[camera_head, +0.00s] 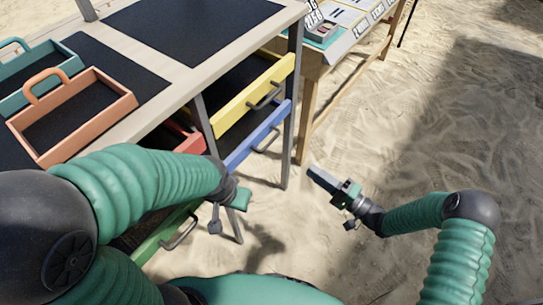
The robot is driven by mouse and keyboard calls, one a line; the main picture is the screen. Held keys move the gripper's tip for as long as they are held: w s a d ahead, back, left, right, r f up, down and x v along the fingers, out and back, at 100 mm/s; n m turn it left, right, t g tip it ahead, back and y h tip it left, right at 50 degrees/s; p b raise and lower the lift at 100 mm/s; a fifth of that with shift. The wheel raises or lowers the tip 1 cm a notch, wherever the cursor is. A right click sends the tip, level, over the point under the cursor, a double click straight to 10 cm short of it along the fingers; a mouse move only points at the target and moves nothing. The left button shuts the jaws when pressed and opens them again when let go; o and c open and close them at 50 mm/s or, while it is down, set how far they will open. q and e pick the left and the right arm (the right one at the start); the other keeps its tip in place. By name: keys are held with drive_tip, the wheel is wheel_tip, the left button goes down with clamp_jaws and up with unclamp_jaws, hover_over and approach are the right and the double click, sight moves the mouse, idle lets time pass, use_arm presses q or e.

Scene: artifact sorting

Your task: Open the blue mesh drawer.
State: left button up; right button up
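The blue mesh drawer (246,145) is in the right-hand bay of the wooden-framed table, below the yellow drawer. Its front has a dark bar handle (267,141). I cannot tell whether it stands slightly out. My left gripper (228,211) is low in front of the table, below the blue front's near end and apart from its handle. My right gripper (335,192) hangs over the sand, right of the blue drawer and clear of it, with its grey end toward the table. Neither gripper visibly holds anything. Their finger gaps are not clear.
The yellow drawer (247,100) is just above the blue one. A red drawer (190,144) and a green drawer (164,236) are to the left, partly behind my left arm. Orange (72,130) and teal (22,82) trays sit on top. Table legs flank the blue drawer; sand lies open to the right.

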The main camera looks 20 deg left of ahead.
sight(271, 140)
drive_tip(key=b+x, duration=0.4)
drive_tip(key=x, duration=1.2)
drive_tip(key=shift+a+r, duration=0.2)
drive_tip(key=shift+a, duration=0.2)
clamp_jaws()
drive_tip(key=shift+f, duration=0.2)
